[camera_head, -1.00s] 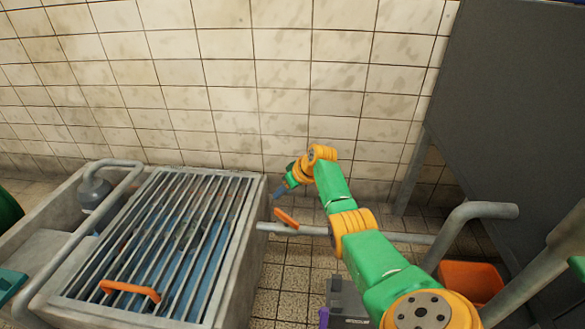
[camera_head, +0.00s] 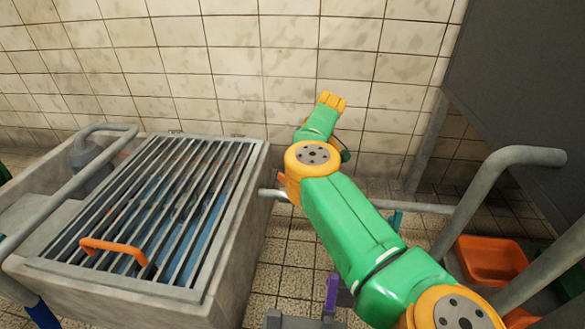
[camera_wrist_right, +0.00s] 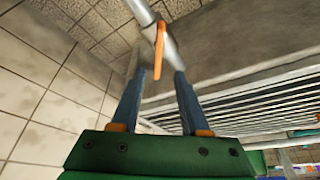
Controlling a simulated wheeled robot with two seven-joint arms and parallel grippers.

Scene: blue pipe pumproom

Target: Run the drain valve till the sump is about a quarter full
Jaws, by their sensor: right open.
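The sump (camera_head: 232,265) is a grey concrete basin under a bar grate with an orange handle (camera_head: 112,247). Blue shows beneath the bars; its level cannot be read. A grey pipe (camera_head: 420,207) runs from the sump's right side. Contact cannot be told. The head view hides this gripper behind my arm. My left gripper is not seen.
A bent grey rail (camera_head: 75,185) crosses the basin's left side. A thick bent pipe (camera_head: 480,190), an orange bin (camera_head: 490,260) and a dark panel (camera_head: 515,90) stand at right. A tiled wall (camera_head: 200,70) closes the back.

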